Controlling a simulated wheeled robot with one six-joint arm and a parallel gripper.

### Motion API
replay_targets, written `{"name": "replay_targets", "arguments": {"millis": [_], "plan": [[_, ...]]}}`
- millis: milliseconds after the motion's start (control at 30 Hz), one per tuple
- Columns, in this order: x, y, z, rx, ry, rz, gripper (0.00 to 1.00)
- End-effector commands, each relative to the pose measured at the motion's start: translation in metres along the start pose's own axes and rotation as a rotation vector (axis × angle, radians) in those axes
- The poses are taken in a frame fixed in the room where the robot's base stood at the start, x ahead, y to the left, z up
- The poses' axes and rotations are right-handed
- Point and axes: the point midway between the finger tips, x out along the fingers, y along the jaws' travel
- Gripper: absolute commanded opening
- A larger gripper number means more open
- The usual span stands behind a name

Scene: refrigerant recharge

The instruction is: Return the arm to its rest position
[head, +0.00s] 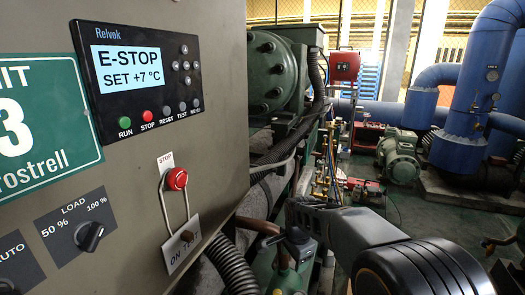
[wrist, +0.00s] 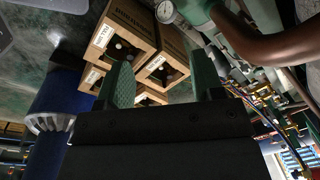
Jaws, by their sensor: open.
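My arm (head: 350,232) reaches in from the lower right of the head view, its dark grey link running left towards the machine cabinet. My gripper (wrist: 163,70) shows in the wrist view with its two green-padded fingers spread apart and nothing between them. In the head view the fingers cannot be made out clearly.
A control cabinet (head: 215,130) stands close on the left, its display (head: 128,68) reading "E-STOP SET +7 °C". A red stop button (head: 177,179) sticks out from it. Blue pipes (head: 462,95) stand at right.

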Motion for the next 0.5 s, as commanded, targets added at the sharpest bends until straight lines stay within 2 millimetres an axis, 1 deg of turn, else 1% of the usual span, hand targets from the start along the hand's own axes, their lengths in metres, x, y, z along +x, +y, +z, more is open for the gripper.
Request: {"name": "replay_targets", "arguments": {"millis": [33,100,200,300,400,500], "plan": [[-0.040,0.019,-0.002,-0.097,0.013,-0.027,0.61],[-0.070,0.045,-0.002,-0.258,0.033,-0.054,0.61],[-0.104,0.081,0.001,-0.476,0.070,-0.084,0.61],[-0.127,0.114,0.005,-0.669,0.109,-0.103,0.61],[-0.141,0.140,0.010,-0.828,0.146,-0.112,0.61],[-0.148,0.158,0.015,-0.947,0.177,-0.115,0.61]]}}
